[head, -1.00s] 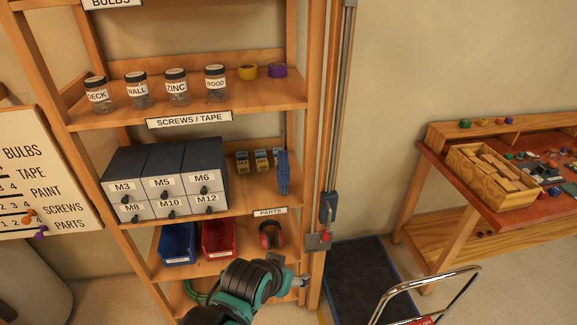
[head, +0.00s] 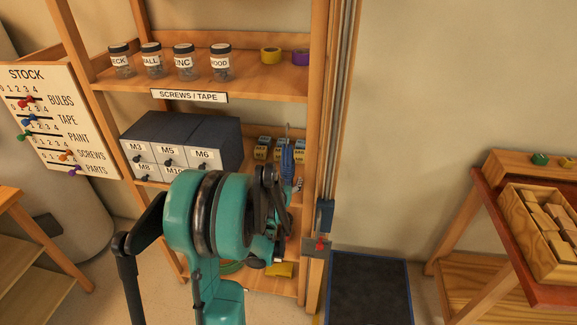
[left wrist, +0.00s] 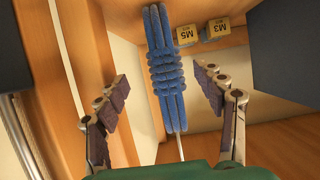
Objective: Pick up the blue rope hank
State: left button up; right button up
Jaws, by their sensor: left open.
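The blue rope hank (head: 286,158) hangs upright at the right end of the shelf holding the grey drawers, in front of small labelled boxes. My left gripper (head: 284,190) is open close to its lower part, partly hidden by my own arm. In the left wrist view the hank (left wrist: 166,70) shows between the two spread fingers of my left gripper (left wrist: 160,85). I see no clear contact with either finger. A thin pale cord runs from one end of the hank. My right gripper is in neither view.
Small yellow-and-blue boxes (head: 262,148) stand just behind the hank. Grey drawers (head: 190,140) fill the shelf to the left. The wooden shelf post (head: 315,120) is close on the right. A red-topped table (head: 490,200) stands farther right, with bare wall between.

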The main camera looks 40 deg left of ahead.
aim_at(286, 173)
pick_arm(q)
jog(key=shift+x, duration=0.85)
jog(key=shift+b+x, duration=0.5)
jog(key=shift+x, duration=0.3)
jog(key=x, duration=0.2)
jog(key=b+x, duration=0.1)
jog(key=x, duration=0.1)
jog(key=shift+a+r, duration=0.2)
jog(key=shift+a, duration=0.1)
jog(key=shift+w+a, duration=0.15)
jog(key=shift+w, duration=0.1)
jog(key=shift+s, duration=0.1)
jog(key=c, duration=1.5)
jog(key=shift+o, duration=0.2)
